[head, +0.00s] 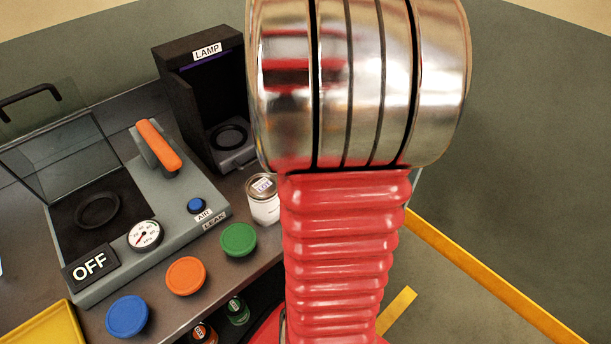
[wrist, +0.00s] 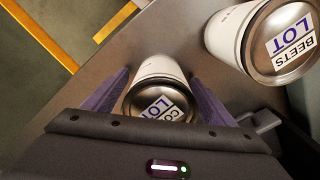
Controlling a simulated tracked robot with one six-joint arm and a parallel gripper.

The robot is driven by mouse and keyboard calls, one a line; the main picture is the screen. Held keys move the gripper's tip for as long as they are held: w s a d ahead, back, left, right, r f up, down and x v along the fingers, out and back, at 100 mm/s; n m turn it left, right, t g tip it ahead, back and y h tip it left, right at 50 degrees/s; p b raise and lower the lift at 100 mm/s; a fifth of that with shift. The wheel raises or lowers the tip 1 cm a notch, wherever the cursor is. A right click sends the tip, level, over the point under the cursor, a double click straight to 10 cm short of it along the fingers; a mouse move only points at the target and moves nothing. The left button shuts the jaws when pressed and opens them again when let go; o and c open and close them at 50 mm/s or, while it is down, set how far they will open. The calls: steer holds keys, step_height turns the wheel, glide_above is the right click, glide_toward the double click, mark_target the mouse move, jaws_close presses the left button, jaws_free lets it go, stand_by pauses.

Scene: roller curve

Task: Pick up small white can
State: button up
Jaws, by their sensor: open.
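In the wrist view a small white can (wrist: 160,72) with a metal lid stands between my fingers. Its lid label reads "LOT" under a partly hidden word starting "CO". My gripper (wrist: 158,80) is open, with one purple finger on each side of this can; I cannot tell whether either touches it. A larger-looking white can (wrist: 232,35) labelled "BEETS LOT" is at the upper right, outside the fingers. The head view shows one white can (head: 264,207) beside my red arm; I cannot tell which of the two it is. My gripper is hidden there.
On the bench are a black LAMP box (head: 190,85), a grey leak tester (head: 85,270) with a raised clear lid, and blue, orange and green round buttons (head: 186,276). A yellow tray (head: 40,325) is at lower left. Yellow-lined floor lies to the right.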

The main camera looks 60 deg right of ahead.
steer(key=shift+c, duration=0.5)
steer(key=c, duration=1.3)
steer(key=shift+c, duration=0.2)
step_height(320, 180, up, 10)
stand_by(0.6)
